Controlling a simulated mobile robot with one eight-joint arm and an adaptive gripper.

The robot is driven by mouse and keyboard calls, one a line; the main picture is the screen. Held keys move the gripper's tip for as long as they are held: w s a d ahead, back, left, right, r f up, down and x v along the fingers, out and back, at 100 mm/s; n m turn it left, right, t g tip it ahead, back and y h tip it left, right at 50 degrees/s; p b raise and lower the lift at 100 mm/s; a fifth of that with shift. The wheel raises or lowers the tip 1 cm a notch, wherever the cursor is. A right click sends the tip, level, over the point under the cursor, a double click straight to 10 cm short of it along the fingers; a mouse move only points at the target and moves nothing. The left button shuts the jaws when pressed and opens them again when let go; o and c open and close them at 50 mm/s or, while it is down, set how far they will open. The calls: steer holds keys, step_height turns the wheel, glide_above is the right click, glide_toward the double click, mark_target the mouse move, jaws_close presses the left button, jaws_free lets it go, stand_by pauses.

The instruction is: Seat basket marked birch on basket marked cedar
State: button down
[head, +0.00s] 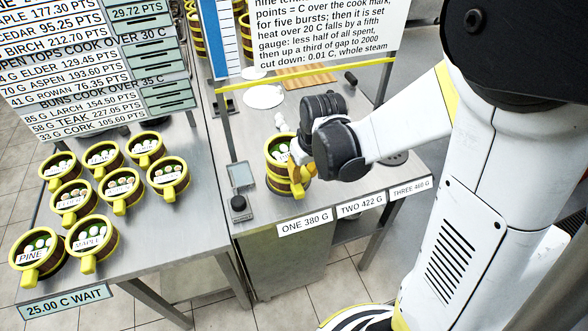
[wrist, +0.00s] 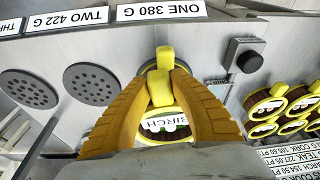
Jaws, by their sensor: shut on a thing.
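The basket marked birch (wrist: 168,126) is between my gripper's orange fingers in the wrist view, its label readable and its yellow handle (wrist: 160,90) pinched at the fingertips. In the head view, my gripper (head: 297,172) reaches in from the right at the birch basket (head: 277,150), which is at the top of a short stack. A lower basket (head: 278,181) is under it on the right-hand counter, and a second yellow handle (wrist: 165,57) shows just past the fingertips. The lower basket's label is hidden, so I cannot read cedar on it. I cannot tell whether the birch basket is fully seated.
Several baskets, including pine (head: 38,256) and maple (head: 89,240), stand on the left table (head: 150,238). A black knob (head: 239,204) and a small grey panel (head: 240,174) are left of the stack. Round perforated plates (wrist: 90,84) lie beside it. Signboards stand behind.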

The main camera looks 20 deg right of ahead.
steer(key=shift+f, duration=0.15)
steer(key=shift+f+b, duration=0.55)
steer(key=shift+b, duration=0.15)
steer(key=c, duration=1.2)
jaws_free()
steer(key=shift+r, duration=0.15)
steer(key=v, duration=1.2)
